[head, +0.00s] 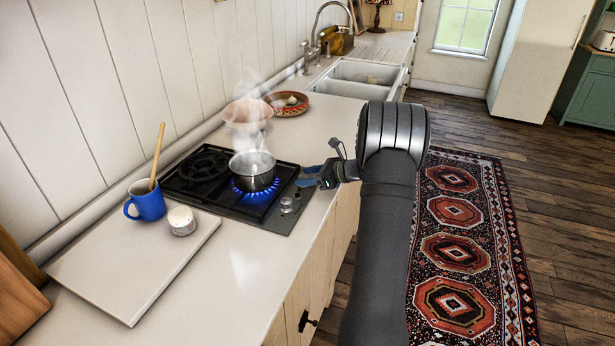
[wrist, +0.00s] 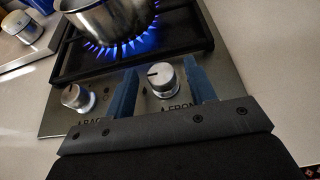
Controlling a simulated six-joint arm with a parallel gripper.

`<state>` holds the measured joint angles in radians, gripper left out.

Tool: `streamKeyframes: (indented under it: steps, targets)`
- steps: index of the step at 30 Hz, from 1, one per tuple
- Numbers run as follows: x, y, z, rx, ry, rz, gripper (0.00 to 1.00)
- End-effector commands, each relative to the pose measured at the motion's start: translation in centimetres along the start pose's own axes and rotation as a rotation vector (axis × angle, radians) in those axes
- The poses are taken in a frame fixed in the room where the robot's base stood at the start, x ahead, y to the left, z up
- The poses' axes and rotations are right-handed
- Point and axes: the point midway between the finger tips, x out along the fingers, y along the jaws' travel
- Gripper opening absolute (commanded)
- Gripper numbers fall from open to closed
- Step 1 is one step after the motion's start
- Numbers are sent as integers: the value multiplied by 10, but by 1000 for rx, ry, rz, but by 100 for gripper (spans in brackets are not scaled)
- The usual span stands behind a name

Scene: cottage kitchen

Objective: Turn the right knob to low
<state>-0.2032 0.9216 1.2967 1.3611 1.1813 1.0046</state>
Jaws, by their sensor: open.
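The right knob (wrist: 163,80) is a silver dial on the steel front panel of the hob. Its dark pointer mark faces left in the wrist view, and the label below it is partly covered. My gripper (wrist: 160,70) is open, with one blue finger on each side of this knob; I cannot tell whether they touch it. In the head view my gripper (head: 308,178) is at the hob's right edge and hides the right knob. The left knob (wrist: 76,97) stands apart, outside the fingers; it also shows in the head view (head: 287,204).
A steaming steel pot (head: 252,176) sits over lit blue flames (wrist: 112,46) on the black hob (head: 190,178), close to my fingers. A white board (head: 130,270) holds a blue mug (head: 148,204) with a wooden spoon and a small jar (head: 181,220). A patterned bowl (head: 289,103) stands behind.

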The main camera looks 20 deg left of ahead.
Motion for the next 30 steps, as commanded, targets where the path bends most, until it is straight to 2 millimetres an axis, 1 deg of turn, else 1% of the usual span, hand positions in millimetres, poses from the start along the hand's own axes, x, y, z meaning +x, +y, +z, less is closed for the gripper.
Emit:
streamKeyframes:
  steps: [9, 11, 12, 16, 23, 30]
  targets:
    - [3, 0, 0, 0, 0, 0, 50]
    - [3, 0, 0, 0, 0, 0, 39]
    - [3, 0, 0, 0, 0, 0, 31]
    - [2, 0, 0, 0, 0, 0, 6]
    - [2, 0, -1, -5, 1, 14, 6]
    - [3, -2, -1, -44, 1, 107, 6]
